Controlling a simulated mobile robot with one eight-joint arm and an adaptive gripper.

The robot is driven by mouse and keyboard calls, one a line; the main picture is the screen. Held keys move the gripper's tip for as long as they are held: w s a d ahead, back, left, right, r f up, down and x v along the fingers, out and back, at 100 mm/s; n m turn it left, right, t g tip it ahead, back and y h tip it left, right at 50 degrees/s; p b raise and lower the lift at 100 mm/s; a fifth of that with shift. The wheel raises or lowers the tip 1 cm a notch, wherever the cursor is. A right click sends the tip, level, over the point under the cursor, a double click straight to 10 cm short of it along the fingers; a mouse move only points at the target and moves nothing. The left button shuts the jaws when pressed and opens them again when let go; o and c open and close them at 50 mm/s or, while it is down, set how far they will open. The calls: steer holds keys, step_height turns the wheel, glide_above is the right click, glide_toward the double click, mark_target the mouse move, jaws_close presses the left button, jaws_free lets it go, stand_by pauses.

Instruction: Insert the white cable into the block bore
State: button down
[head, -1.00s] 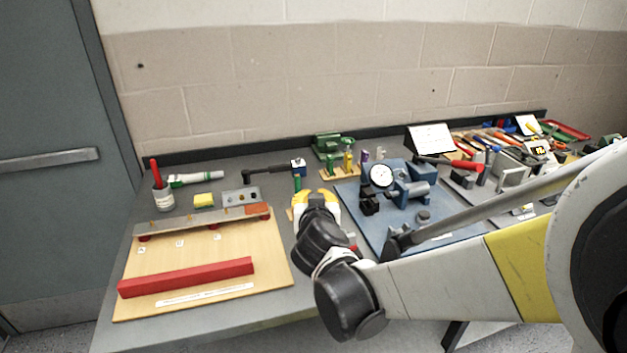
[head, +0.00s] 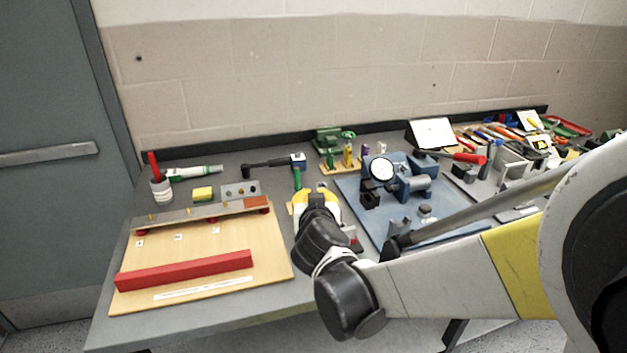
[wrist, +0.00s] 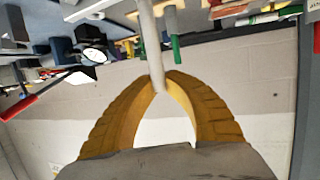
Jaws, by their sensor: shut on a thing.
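My gripper (head: 317,198) has yellow fingers and is over the middle of the bench in the head view. In the wrist view its fingertips (wrist: 159,88) are shut on the white cable (wrist: 151,42), a pale straight rod that runs from the fingertips to the top edge. The cable's far end is out of that frame. In the head view the fingers and wrist hide most of what lies under them. A green upright piece (head: 297,179) stands just behind the gripper. I cannot make out the block bore or whether the cable touches it.
A wooden board (head: 205,258) with a red bar (head: 185,270) and a raised metal strip (head: 190,217) lies to the left. A grey block with holes (head: 240,191) sits behind it. A blue plate with a dial gauge (head: 382,170) is close on the right.

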steer(key=shift+f, duration=0.15)
steer(key=c, duration=1.4)
jaws_free()
step_height(320, 180, up, 5)
steer(key=p, duration=0.4)
steer(key=v, duration=1.2)
steer(key=shift+a, duration=0.1)
